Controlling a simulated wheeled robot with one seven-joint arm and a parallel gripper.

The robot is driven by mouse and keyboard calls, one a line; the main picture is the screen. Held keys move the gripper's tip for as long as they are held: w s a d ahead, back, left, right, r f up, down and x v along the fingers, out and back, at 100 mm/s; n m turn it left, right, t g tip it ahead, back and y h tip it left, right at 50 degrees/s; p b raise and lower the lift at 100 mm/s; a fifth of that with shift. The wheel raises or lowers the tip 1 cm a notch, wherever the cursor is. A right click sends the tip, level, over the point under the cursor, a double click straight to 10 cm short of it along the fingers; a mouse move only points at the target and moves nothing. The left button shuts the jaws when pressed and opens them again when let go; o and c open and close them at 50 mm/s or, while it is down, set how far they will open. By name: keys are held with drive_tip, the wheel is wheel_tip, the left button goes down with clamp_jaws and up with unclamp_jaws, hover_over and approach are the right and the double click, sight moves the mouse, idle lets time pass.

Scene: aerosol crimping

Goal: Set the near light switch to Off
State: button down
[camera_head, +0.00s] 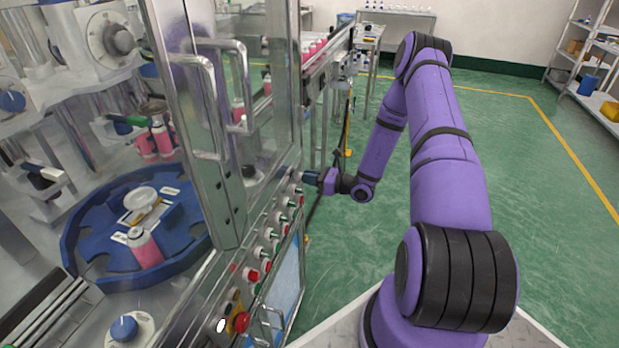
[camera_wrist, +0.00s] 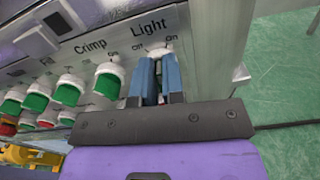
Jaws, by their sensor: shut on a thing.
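The light switch (camera_wrist: 157,48) is a round knob with a pale collar under the label "Light", with "Off" printed at its left and "On" at its right. In the wrist view my gripper (camera_wrist: 158,62) has its two blue fingers closed around the knob, hiding most of it, so its setting cannot be read. In the head view my gripper (camera_head: 312,179) reaches the far end of the machine's sloped control panel (camera_head: 233,262). The switch itself is hidden there.
A green knob (camera_wrist: 108,82) labelled "Crimp" sits just left of the light switch, with several more knobs beyond. A metal post (camera_wrist: 212,45) stands close at the right. Glass doors with handles (camera_head: 215,105) rise above the panel. Green floor is open at the right.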

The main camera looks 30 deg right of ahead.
drive_tip(key=shift+s+a+f+n, duration=0.1)
drive_tip(key=shift+n, duration=1.7)
drive_tip(key=shift+s+a+n, duration=0.1)
drive_tip(key=shift+n, duration=1.7)
drive_tip(key=c, duration=1.2)
unclamp_jaws()
drive_tip(key=v, duration=1)
drive_tip(key=shift+s+d, duration=0.25)
drive_tip(key=shift+s, duration=0.1)
